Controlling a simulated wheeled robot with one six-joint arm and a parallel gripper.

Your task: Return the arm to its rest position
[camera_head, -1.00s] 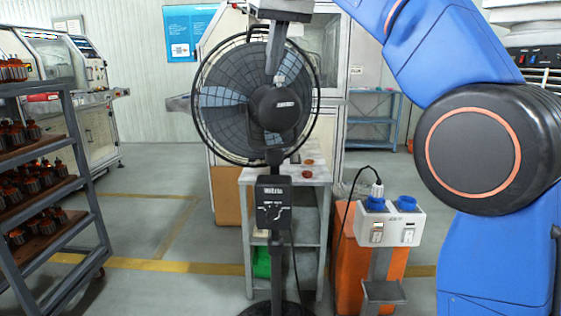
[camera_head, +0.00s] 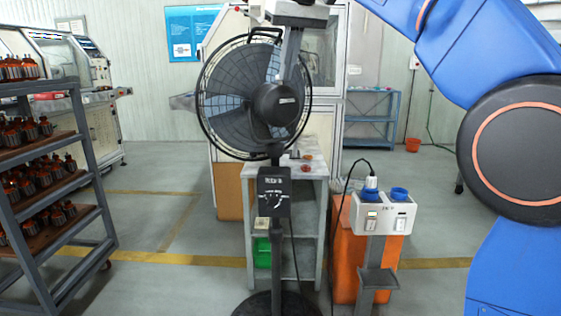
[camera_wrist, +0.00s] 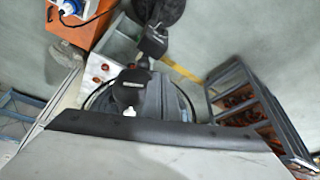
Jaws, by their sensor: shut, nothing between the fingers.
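My blue arm (camera_head: 500,50) with its dark round joint (camera_head: 525,150) fills the right side of the head view. My gripper (camera_head: 287,76) hangs down from the top edge of the head view as a narrow grey bar, overlapping the upper part of the black fan. It is shut, with nothing seen in it. In the wrist view, a large grey surface with a dark edge covers the bottom, and I cannot make out the fingertips there.
A black pedestal fan (camera_head: 225,98) stands ahead; it also shows in the wrist view (camera_wrist: 160,92). An orange stand with a white socket box (camera_head: 385,215) is right of it. A rack (camera_head: 88,160) of armatures stands left. Floor between rack and fan is clear.

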